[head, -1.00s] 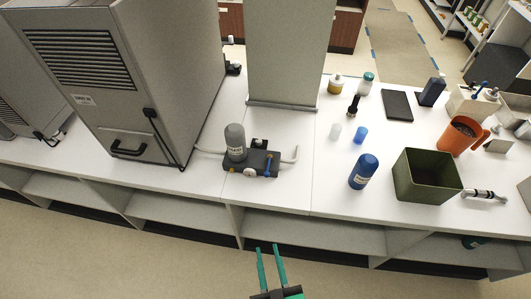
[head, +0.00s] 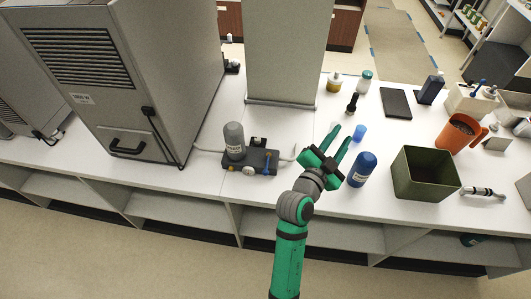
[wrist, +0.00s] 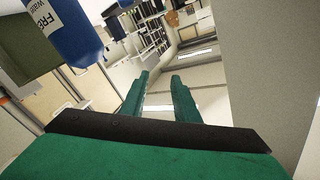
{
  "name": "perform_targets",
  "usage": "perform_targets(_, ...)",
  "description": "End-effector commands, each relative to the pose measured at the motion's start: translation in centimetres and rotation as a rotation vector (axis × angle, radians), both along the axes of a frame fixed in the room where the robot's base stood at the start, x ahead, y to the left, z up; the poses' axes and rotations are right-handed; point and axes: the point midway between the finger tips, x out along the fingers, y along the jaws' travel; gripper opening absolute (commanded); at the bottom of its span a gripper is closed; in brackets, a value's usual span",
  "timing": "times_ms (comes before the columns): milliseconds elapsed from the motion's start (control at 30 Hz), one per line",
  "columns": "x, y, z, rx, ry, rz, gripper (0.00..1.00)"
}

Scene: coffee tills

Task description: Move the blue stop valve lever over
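A grey labelled cylinder (head: 235,141) stands on the block's left part. My gripper (head: 348,131) is open and empty, above the counter to the right of the block and apart from it. Its fingers point up and to the right in the head view, away from the lever. The wrist view shows the two green fingers (wrist: 160,76) spread with nothing between them; the lever and block are not in that view.
A blue bottle (head: 361,169) stands just right of my gripper, with a small blue cup (head: 359,133) behind. A green box (head: 421,173) is farther right. A grey column (head: 287,50) rises behind the block, and a large grey machine (head: 140,80) stands at left.

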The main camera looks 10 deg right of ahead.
Motion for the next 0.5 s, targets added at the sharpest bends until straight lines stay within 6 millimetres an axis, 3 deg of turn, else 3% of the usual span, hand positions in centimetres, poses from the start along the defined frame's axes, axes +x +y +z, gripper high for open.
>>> perform_targets(100,0.5,-2.2,1.8,0.126,-0.108,-0.111,0.28)
perform_targets(233,0.4,-4.2,2.7,0.274,-0.221,-0.231,0.28)
perform_targets(500,-0.2,-5.8,2.1,0.616,-0.448,-0.487,0.28)
